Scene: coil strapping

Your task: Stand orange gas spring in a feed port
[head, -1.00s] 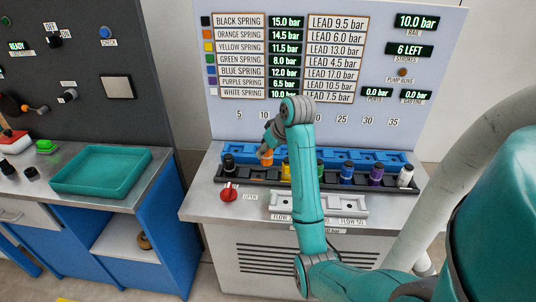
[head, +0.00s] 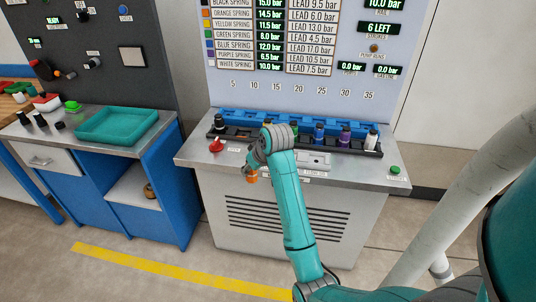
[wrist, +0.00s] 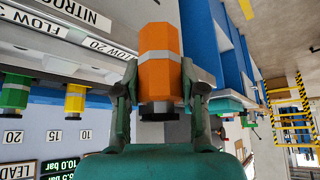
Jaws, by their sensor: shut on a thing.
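The orange gas spring (head: 252,179) hangs in my gripper (head: 251,170), in front of the bench's front edge and lower than the rack. In the wrist view the orange spring (wrist: 160,58) sits between both fingers of my gripper (wrist: 160,92), which are shut on its sides. It has a grey band and a dark end towards the palm. The pale metal feed-port block (head: 316,160) lies at the bench front, right of my gripper and partly hidden by my arm. Its port openings are not clear. The wrist view shows a FLOW 20 label (wrist: 105,45).
Behind stands a dark rack (head: 240,134) with black (head: 219,123), blue (head: 319,132), purple (head: 345,136) and white (head: 371,139) springs. Yellow (wrist: 76,96) and green (wrist: 15,92) springs show in the wrist view. A red knob (head: 216,146) is left; a green button (head: 394,170) is right.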

